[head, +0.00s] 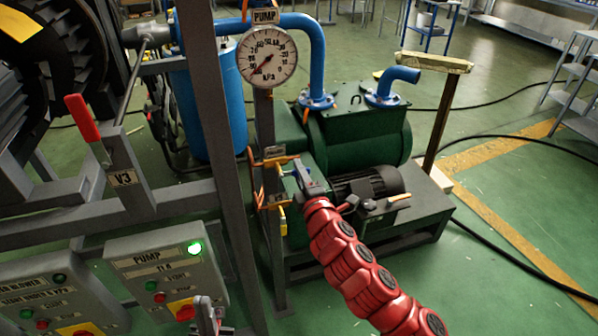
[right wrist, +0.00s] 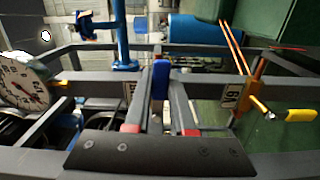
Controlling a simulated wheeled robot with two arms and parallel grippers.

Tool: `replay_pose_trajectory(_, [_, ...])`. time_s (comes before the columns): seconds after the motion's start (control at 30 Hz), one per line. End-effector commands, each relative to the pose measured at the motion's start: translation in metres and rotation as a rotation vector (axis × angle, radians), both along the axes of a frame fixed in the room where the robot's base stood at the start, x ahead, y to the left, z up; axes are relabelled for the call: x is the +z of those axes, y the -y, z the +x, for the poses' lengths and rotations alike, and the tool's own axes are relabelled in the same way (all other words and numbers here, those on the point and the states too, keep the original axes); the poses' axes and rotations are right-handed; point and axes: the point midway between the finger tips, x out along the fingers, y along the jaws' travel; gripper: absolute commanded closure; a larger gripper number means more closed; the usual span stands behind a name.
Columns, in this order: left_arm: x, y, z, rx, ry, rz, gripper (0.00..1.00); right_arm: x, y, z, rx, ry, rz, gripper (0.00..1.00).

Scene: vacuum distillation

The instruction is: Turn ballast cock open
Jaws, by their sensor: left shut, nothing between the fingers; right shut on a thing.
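My right gripper (head: 304,176) reaches in on the red arm to the pipe stand left of the green vacuum pump (head: 362,128). In the right wrist view my right gripper (right wrist: 160,98) is shut on a small blue handle (right wrist: 161,72), which looks like the ballast cock's lever. The lever is hidden in the head view, and its turned angle is hard to judge. A yellow handle (right wrist: 300,115) is apart from the fingers at the right; it also shows in the head view (head: 283,221). My left gripper (head: 207,316) is shut and empty at the bottom, in front of the pump control box.
The pump control box (head: 150,262) shows a lit green lamp. A red lever (head: 80,120) marked V3 and a round gauge (head: 267,56) are on the frame. A wooden-topped post (head: 436,115) stands right of the pump. The floor at right is mostly clear, with cables.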

Motion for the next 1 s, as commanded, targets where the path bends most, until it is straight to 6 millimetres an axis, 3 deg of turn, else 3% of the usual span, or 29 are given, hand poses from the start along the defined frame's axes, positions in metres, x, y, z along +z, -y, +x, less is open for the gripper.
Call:
replay_pose_trajectory(0.1, [0.000,0.000,0.000,0.000,0.000,0.000,1.00,-0.001,0.000,0.000,-0.001,-0.002,0.000,1.00])
replay_pose_trajectory(0.13, [0.000,0.000,0.000,0.000,0.000,0.000,1.00,-0.001,0.000,0.000,-0.001,-0.002,0.000,0.72])
replay_pose_trajectory(0.27, [0.000,0.000,0.000,0.000,0.000,0.000,1.00,-0.001,0.000,0.000,-0.001,-0.002,0.000,0.49])
replay_pose_trajectory(0.67, [0.000,0.000,0.000,0.000,0.000,0.000,1.00,0.000,0.002,-0.004,0.000,0.000,0.001,0.47])
replay_pose_trajectory(1.0, [-0.001,0.000,0.000,0.000,0.000,0.000,1.00,-0.001,0.018,-0.051,-0.001,-0.001,0.000,0.47])
